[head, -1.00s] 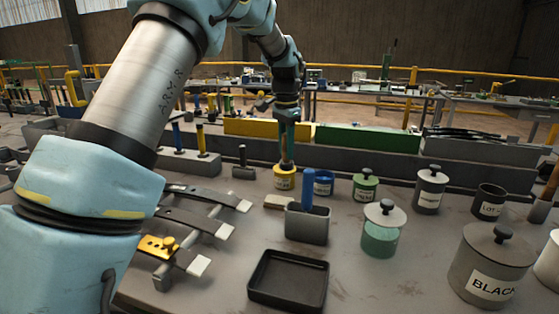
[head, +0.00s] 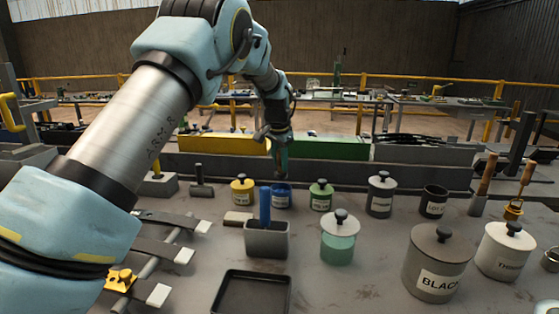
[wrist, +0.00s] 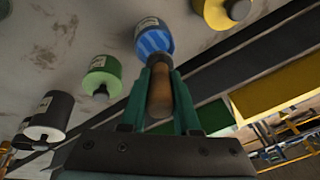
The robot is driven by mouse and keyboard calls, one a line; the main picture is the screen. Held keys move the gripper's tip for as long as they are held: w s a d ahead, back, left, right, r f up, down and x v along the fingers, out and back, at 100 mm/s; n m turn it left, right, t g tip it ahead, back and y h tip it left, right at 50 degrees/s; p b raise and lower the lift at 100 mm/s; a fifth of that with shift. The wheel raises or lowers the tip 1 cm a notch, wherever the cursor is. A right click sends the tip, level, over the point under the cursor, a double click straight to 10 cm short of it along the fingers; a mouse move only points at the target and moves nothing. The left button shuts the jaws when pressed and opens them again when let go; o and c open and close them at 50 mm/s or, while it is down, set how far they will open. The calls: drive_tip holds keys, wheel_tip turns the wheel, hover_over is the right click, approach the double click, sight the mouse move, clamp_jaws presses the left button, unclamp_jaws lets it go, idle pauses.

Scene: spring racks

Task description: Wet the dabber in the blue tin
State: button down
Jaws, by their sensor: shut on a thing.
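The blue tin (head: 281,198) stands on the bench between a yellow tin and a green tin. It also shows in the wrist view (wrist: 153,38). My gripper (head: 281,172) is directly above or at the blue tin's mouth. In the wrist view its green fingers are shut on a brown wooden handle, the dabber (wrist: 160,92). The dabber's far end points at the blue tin and overlaps it. Whether its head is inside or just above the tin cannot be told.
The yellow tin (head: 243,192) and green tin (head: 321,197) stand close on either side, both with black knobs. In front are a grey box (head: 267,240) with a blue handle, a teal jar (head: 338,240) and a black tray (head: 250,295). Larger grey pots stand right.

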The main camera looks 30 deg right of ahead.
sight(280, 180)
drive_tip(key=shift+f+b, duration=1.8)
drive_tip(key=shift+f, duration=1.8)
drive_tip(key=shift+r+p, duration=1.75)
drive_tip(key=shift+r, duration=0.9)
drive_tip(key=shift+r+p, duration=1.45)
drive_tip(key=shift+r, duration=0.6)
drive_tip(key=shift+s+f, duration=0.1)
